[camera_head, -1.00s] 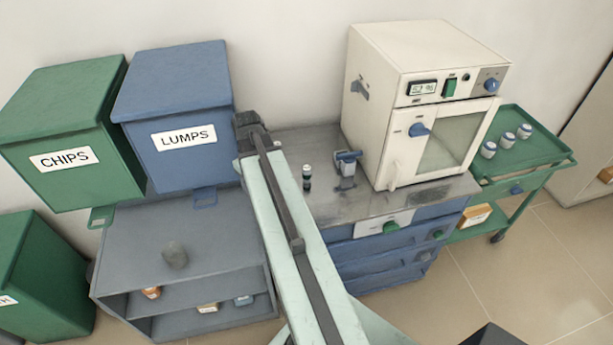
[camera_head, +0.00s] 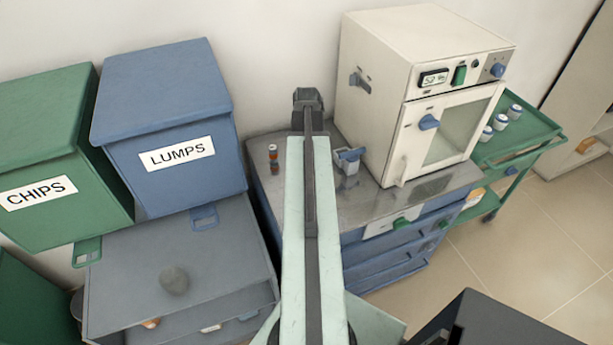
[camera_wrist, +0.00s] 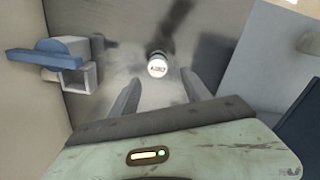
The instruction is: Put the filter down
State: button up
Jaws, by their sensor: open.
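A small cylinder with a white, round, labelled top (camera_wrist: 157,66) stands on the metal benchtop in the wrist view. It may be the filter; the label is too small to read surely. My gripper (camera_wrist: 160,78) is open, its two fingers apart on either side in front of the cylinder, with nothing held. In the head view my arm hides this spot, and the dark arm end (camera_head: 308,97) is over the bench (camera_head: 375,195). A small red and dark vial (camera_head: 272,158) stands on the bench left of the arm.
A blue and grey fixture (camera_head: 348,160) stands close right of my arm, and also shows in the wrist view (camera_wrist: 65,60). The furnace (camera_head: 420,90) is right of it. The LUMPS bin (camera_head: 170,130) and CHIPS bin (camera_head: 50,170) are left. A green cart (camera_head: 525,135) is far right.

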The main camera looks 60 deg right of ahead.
notch_tip(320, 180, down, 3)
jog(key=shift+s+r+b, duration=0.1)
jog(key=shift+b, duration=1.1)
jog(key=f+b, duration=0.3)
jog(key=s+f+b, duration=0.1)
jog(key=f+b, duration=0.1)
jog(key=shift+f, duration=0.15)
jog(key=shift+r, duration=0.2)
grip_shut()
